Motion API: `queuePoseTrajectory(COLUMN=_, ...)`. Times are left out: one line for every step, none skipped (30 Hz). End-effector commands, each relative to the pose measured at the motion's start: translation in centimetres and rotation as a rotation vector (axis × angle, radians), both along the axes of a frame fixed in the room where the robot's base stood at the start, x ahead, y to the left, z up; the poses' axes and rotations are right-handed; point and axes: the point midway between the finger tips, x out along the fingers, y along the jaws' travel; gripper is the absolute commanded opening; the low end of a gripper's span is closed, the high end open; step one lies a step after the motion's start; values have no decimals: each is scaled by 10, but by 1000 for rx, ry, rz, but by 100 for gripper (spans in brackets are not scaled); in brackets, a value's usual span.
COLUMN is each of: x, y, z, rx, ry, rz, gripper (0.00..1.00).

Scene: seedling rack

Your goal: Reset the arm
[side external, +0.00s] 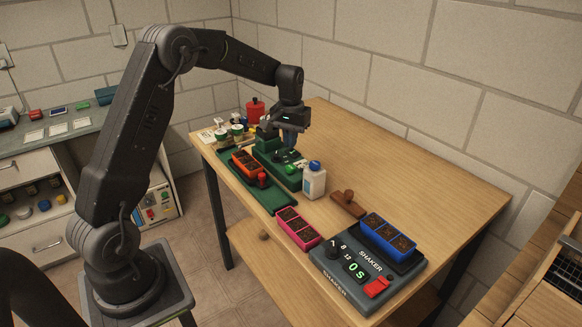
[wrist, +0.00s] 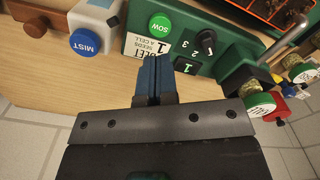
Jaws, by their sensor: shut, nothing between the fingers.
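My gripper (side external: 290,138) hangs over the far part of the wooden table, above the green sowing machine (wrist: 200,65). Its two blue fingers (wrist: 153,80) are closed together with nothing between them. In the wrist view they point at the machine's label side, near the green SOW button (wrist: 160,25), the dial (wrist: 206,42) and a small display reading 1. I cannot tell the exact gap between fingertips and machine. The arm is bent, reaching out from its pedestal at the left.
An orange tray (side external: 246,163) sits at the machine. The white MIST bottle (side external: 314,183), brown stamp (side external: 347,204), pink tray (side external: 297,230) and shaker (side external: 340,291) with a blue tray (side external: 388,236) stand nearer. A red pot (side external: 256,109) stands behind. The table's right side is clear.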

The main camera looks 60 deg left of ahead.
Motion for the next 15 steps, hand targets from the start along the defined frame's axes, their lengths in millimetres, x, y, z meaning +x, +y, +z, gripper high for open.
queuePoseTrajectory(x=0, y=0, z=0, rx=0, ry=0, rz=0, gripper=0)
queuePoseTrajectory(x=0, y=0, z=0, rx=0, ry=0, rz=0, gripper=0)
queuePoseTrajectory(x=0, y=0, z=0, rx=0, ry=0, rz=0, gripper=0)
queuePoseTrajectory(x=0, y=0, z=1, rx=0, ry=-1, rz=-1, gripper=0)
queuePoseTrajectory(x=-1, y=-2, z=2, rx=1, ry=-3, rz=-3, gripper=0)
queuePoseTrajectory(x=-2, y=-4, z=6, rx=4, ry=-8, rz=-8, gripper=0)
queuePoseTrajectory(x=-3, y=-7, z=11, rx=6, ry=-14, rz=-14, gripper=0)
queuePoseTrajectory(x=-5, y=-11, z=16, rx=8, ry=-21, rz=-21, gripper=0)
queuePoseTrajectory(x=-9, y=-19, z=25, rx=14, ry=-34, rz=-34, gripper=0)
queuePoseTrajectory(x=-14, y=-25, z=33, rx=19, ry=-45, rz=-47, gripper=0)
queuePoseTrajectory(x=-18, y=-33, z=42, rx=23, ry=-58, rz=-61, gripper=0)
queuePoseTrajectory(x=-26, y=-44, z=55, rx=31, ry=-77, rz=-81, gripper=0)
queuePoseTrajectory(x=-33, y=-53, z=64, rx=36, ry=-91, rz=-99, gripper=0)
queuePoseTrajectory(x=-41, y=-62, z=73, rx=41, ry=-106, rz=-116, gripper=0)
queuePoseTrajectory(x=-52, y=-74, z=84, rx=49, ry=-127, rz=-140, gripper=0)
